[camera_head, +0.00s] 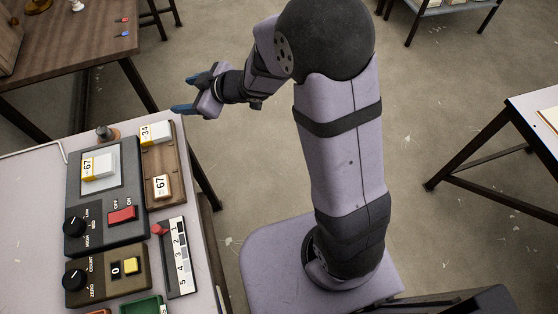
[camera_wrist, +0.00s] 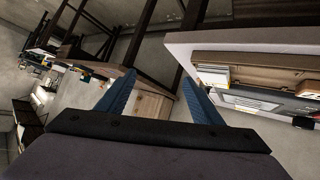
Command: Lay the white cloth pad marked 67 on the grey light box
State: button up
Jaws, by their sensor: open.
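The white cloth pad marked 67 (camera_head: 99,167), with a yellow-edged label, lies on the pale panel of the grey light box (camera_head: 131,212). My gripper (camera_head: 189,94) is open and empty, with blue fingers, beyond the table's far right corner and apart from the pad. In the wrist view its fingers (camera_wrist: 160,97) are spread with nothing between them. The light box shows at the right of the wrist view, seen from a low angle; I cannot make out the pad clearly there.
A red switch (camera_head: 122,215), a counter box (camera_head: 82,285) and a numbered strip (camera_head: 179,258) are nearer. Open floor lies right.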

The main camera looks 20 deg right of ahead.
jog(key=s+d+f+m+g+h, duration=0.15)
jog(key=s+d+m+h, duration=0.25)
jog(key=d, duration=0.6)
jog(key=s+d+f+m+g+h, duration=0.15)
jog(key=s+d+m+h, duration=0.3)
jog(key=d, duration=0.55)
jog(key=s+f+m+g, duration=0.1)
jog(key=s+m+g, duration=0.2)
jog(key=s, duration=1.4)
jog(key=shift+d+f+g, duration=0.25)
jog(key=shift+d+g, duration=0.1)
jog(key=shift+g, duration=0.65)
notch_tip(320, 180, up, 13)
jog(key=p, duration=1.2)
jog(key=shift+f+p, duration=0.2)
jog(key=shift+p, duration=0.1)
